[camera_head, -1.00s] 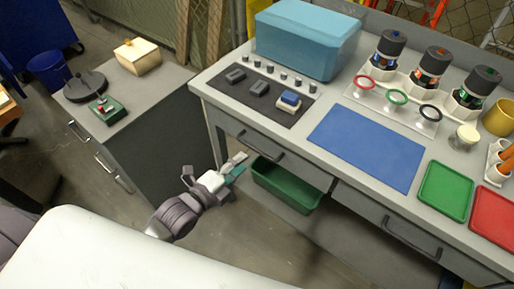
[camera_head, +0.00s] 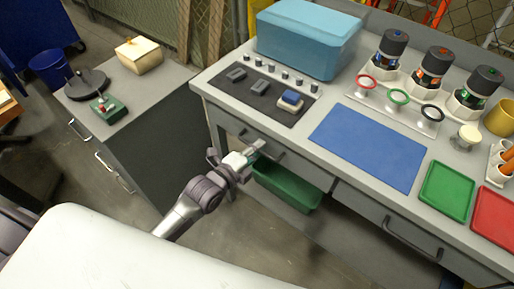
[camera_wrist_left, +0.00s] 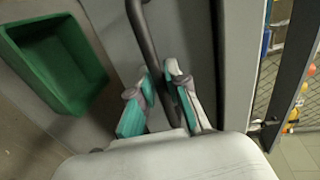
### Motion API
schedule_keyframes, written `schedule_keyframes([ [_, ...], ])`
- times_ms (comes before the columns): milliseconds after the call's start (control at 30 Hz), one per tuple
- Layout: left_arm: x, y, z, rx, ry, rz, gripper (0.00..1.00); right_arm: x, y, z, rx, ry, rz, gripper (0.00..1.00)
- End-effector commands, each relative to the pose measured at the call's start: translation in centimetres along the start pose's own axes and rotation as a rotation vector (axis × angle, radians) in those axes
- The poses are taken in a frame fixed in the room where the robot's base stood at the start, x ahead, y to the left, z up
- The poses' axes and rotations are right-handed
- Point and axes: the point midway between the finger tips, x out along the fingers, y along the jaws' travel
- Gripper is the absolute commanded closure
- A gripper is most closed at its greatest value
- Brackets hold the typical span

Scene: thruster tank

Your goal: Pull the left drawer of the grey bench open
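The left drawer (camera_head: 301,172) of the grey bench (camera_head: 216,91) is shut, its front flush below the worktop. Its dark bar handle (camera_head: 275,156) is partly hidden by my left gripper (camera_head: 254,150), which is at the drawer front. In the left wrist view the two teal-and-grey fingers of the left gripper (camera_wrist_left: 160,92) are apart. The dark handle bar (camera_wrist_left: 143,32) runs down into the space between them. I cannot tell whether either finger touches the bar. My right gripper is not in view.
A green bin (camera_head: 287,188) sits under the drawer, and it also shows in the left wrist view (camera_wrist_left: 62,62). A dark cabinet (camera_head: 160,150) stands left of the bench. A second drawer with a handle (camera_head: 411,240) is to the right. Floor in front is clear.

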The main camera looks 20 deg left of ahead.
Motion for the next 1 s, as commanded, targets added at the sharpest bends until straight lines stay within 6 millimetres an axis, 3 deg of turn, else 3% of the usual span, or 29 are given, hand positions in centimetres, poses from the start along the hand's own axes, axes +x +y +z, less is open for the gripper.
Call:
schedule_keyframes([
  [567, -0.6, 0.1, 0.0, 0.002, 0.0, 0.002, 1.0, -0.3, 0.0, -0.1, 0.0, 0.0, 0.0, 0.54],
  [767, -3.2, 0.5, 0.0, 0.003, 0.001, 0.007, 1.0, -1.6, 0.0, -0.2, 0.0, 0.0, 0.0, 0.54],
  [1000, -9.0, 1.6, -0.1, 0.001, 0.001, 0.011, 1.0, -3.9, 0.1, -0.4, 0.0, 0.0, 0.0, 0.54],
])
